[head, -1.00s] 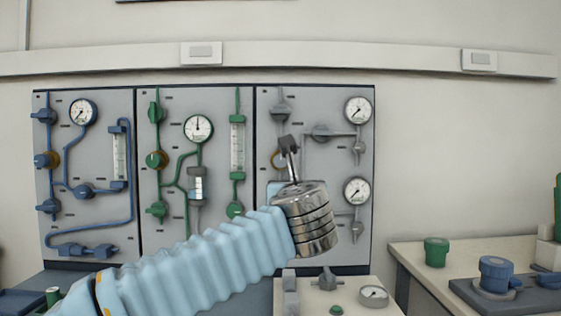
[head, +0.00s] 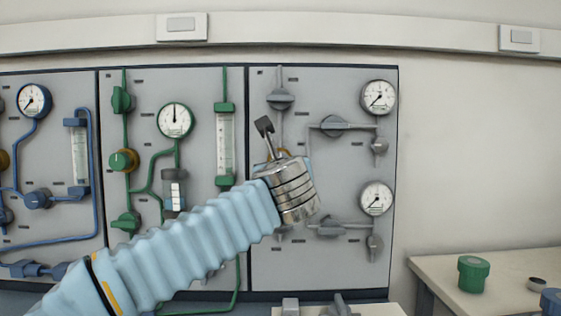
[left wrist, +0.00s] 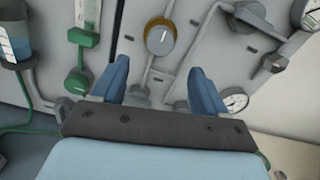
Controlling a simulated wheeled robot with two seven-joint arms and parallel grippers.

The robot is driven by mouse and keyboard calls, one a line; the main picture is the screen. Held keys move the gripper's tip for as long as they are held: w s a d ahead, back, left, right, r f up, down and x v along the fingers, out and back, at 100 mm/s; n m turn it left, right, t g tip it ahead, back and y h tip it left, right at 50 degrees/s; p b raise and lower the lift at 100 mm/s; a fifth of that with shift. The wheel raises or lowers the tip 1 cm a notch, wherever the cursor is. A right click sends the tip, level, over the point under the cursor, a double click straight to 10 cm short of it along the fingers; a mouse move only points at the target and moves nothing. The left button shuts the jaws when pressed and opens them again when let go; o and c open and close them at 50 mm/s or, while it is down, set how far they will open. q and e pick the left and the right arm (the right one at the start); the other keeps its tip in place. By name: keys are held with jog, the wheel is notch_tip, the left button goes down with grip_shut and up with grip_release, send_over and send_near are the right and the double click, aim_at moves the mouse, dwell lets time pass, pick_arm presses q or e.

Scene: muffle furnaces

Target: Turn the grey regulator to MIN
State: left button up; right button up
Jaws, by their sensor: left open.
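The grey regulator (left wrist: 160,38) is a round grey knob with a pale mark, set in a brass-coloured collar on the grey-piped panel. In the left wrist view it sits at the top middle, beyond the fingertips and roughly between them. My left gripper (left wrist: 158,76) is open and empty, its two blue fingers apart and not touching the knob. In the head view, my left gripper (head: 265,126) is in front of the right panel, and it and the wrist hide most of the regulator; only a bit of brass shows. My right gripper is not in view.
Grey valves (head: 333,125) and pressure gauges (head: 379,97) stand out on the right panel beside the regulator. Green-piped (head: 175,120) and blue-piped panels are to the left. A side table (head: 440,275) with a green knob (head: 473,273) is at the lower right.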

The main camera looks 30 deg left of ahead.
pick_arm(q)
jog(key=p+x, duration=0.2)
jog(key=x, duration=0.7)
jog(key=shift+w, duration=0.35)
jog(key=shift+a, duration=0.15)
jog(key=c, duration=1.1)
jog(key=shift+o, duration=0.2)
jog(key=n+b, duration=1)
jog(key=n, duration=0.8)
jog(key=shift+w, duration=0.1)
jog(key=shift+r+n, duration=0.1)
jog(key=shift+n, duration=0.2)
